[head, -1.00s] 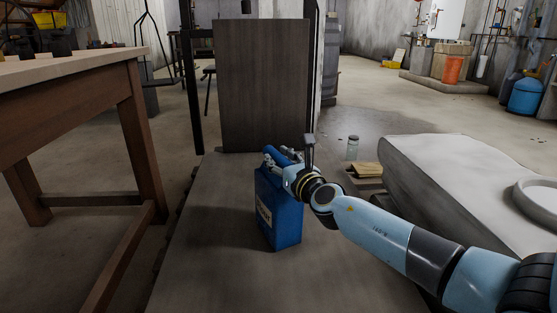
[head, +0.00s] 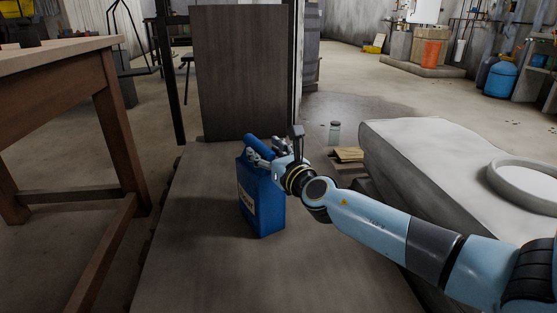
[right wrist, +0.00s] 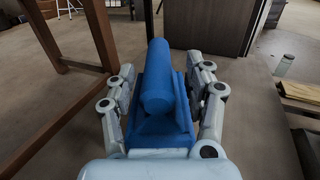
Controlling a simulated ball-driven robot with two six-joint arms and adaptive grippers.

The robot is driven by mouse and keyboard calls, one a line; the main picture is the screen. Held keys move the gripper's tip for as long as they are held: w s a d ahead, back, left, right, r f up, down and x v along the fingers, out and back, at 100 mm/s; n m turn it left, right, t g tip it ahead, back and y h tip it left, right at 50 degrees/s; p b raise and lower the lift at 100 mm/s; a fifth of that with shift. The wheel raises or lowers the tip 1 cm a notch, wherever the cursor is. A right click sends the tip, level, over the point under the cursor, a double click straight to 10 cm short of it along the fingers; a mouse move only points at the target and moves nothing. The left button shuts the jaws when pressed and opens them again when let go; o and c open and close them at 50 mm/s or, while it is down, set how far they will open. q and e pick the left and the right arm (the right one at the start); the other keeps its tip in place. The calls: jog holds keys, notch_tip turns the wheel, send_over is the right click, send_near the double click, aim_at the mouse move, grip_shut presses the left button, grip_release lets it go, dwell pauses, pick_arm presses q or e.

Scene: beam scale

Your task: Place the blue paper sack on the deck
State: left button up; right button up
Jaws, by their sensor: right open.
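The blue paper sack (head: 262,205) stands upright on the dark flat deck (head: 190,255) in the head view, with a pale label on its front and a rolled top. My right gripper (head: 262,152) is at the top of the sack. In the right wrist view the sack's rolled top (right wrist: 157,85) lies between the two open fingers of the right gripper (right wrist: 160,95), with small gaps at the sides. The sack's base appears to rest on the deck. My left gripper is not in view.
A dark upright panel (head: 245,75) stands at the deck's back. A wooden table (head: 110,110) is on the left. A grey stone block (head: 420,150) with a round rim (head: 525,185) is on the right. A small jar (head: 335,132) and a flat tan piece (head: 347,155) lie behind my arm.

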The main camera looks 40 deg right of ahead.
jog(key=s+a+f+m+g+h, duration=0.1)
jog(key=s+f+m+g+h, duration=0.2)
jog(key=s+m, duration=0.95)
jog(key=s+f+m+g+h, duration=0.1)
jog(key=s+f+m+g, duration=0.35)
jog(key=s+m, duration=0.8)
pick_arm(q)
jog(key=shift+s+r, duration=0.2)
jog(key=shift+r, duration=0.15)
pick_arm(e)
jog(key=s+a+f+m+g+y, duration=0.1)
jog(key=s+a+m+g+y, duration=0.5)
jog(key=s+a, duration=0.5)
jog(key=shift+s+a+m+y, duration=0.35)
jog(key=shift+a+m, duration=0.45)
jog(key=shift+m, duration=0.3)
